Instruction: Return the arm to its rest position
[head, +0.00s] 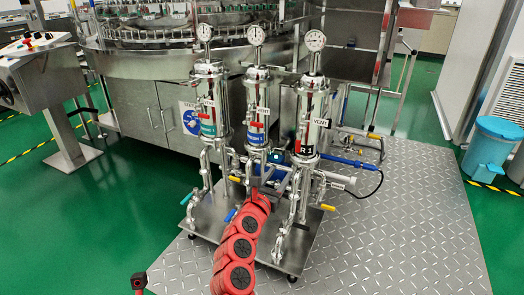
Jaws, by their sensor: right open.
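My right arm reaches up from the bottom middle, and its red links end among the pipes of a steel filter stand. My right gripper (276,157) is small and dark between the middle and right housings. It is open; its fingertips are hard to make out, and I cannot tell whether they touch a pipe or valve. The stand carries three upright steel filter housings: left (208,95), middle (257,100) and right (311,110), each with a round gauge on top.
Valves with red, blue and yellow handles surround the housings. A rotary washer (140,65) stands behind, with a control console (42,75) at left. A blue bin (490,150) stands at right. Open tread-plate floor (400,230) lies at front right; green floor is clear at left.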

